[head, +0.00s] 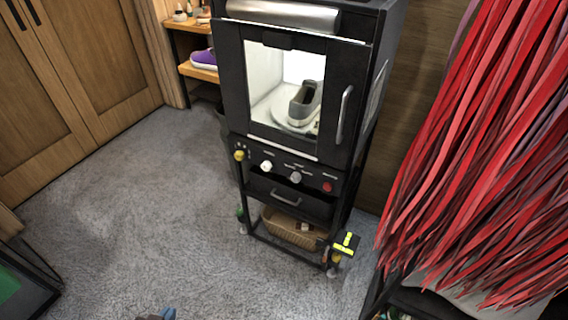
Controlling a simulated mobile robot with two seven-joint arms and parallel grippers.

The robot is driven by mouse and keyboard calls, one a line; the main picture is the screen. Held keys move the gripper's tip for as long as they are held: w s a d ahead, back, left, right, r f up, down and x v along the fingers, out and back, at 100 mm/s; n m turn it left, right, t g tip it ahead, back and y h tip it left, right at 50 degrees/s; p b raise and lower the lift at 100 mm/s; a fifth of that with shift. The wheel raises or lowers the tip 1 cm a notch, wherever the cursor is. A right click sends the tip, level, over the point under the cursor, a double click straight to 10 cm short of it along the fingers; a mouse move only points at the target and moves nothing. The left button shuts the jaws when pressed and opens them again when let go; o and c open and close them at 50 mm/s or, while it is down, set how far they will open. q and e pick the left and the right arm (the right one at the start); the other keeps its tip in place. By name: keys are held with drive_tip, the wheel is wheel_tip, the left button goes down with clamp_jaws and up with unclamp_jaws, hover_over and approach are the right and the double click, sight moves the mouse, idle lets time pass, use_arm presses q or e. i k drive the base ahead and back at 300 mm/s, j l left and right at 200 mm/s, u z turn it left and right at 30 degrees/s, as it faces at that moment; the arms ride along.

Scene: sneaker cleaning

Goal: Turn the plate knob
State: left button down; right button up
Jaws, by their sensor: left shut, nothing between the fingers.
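A black cleaning cabinet (233,80) stands in the middle with its glass door shut. Its control panel (280,164) below the door carries a white knob (266,166), a grey knob (295,177) and a red button or knob (327,187). The labels are too small to read, so I cannot tell which is the plate knob. Inside, a grey sneaker (305,103) rests on a round white plate (285,118). Only a small blue and grey tip of my left gripper (158,314) shows at the bottom edge, shut and empty, well apart from the panel. My right gripper is out of view.
Red hanging strips (480,140) fill the right side. A wicker basket (290,228) sits on the cabinet's lower shelf, with a yellow-topped tool (347,242) at its right corner. A shoe rack (190,68) stands behind left. The grey carpet (140,210) in front is clear.

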sight(265, 166)
drive_tip(key=j+z, duration=0.3)
drive_tip(key=j, duration=0.95)
drive_tip(key=j+z, duration=0.35)
drive_tip(key=j, duration=0.95)
drive_tip(key=i+j+z, duration=0.1)
drive_tip(key=j, duration=0.3)
drive_tip(key=j+z, duration=0.1)
drive_tip(key=j, duration=0.3)
drive_tip(key=i+j, duration=0.1)
drive_tip(key=i, duration=0.15)
